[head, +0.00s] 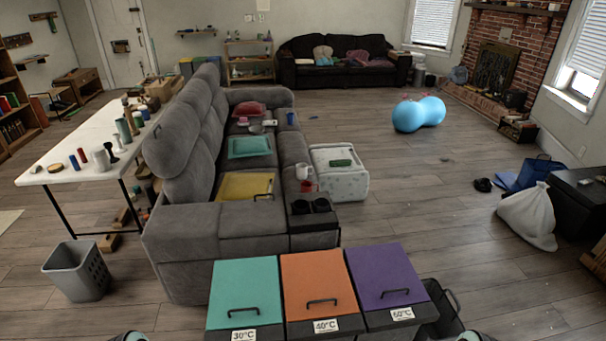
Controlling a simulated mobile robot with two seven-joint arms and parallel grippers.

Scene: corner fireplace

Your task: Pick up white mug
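A small white mug (302,171) stands upright on the long grey console along the right side of the grey sofa. A red mug (308,186) stands right in front of it, close by. I cannot tell whether the two mugs touch. My grippers are not in view. Only small rounded parts of my own body show at the bottom edge, at left and right, far from the mug.
Three lidded bins, teal (245,285), orange (318,283) and purple (384,275), stand between me and the sofa (190,225). A grey basket (77,272) stands at left.

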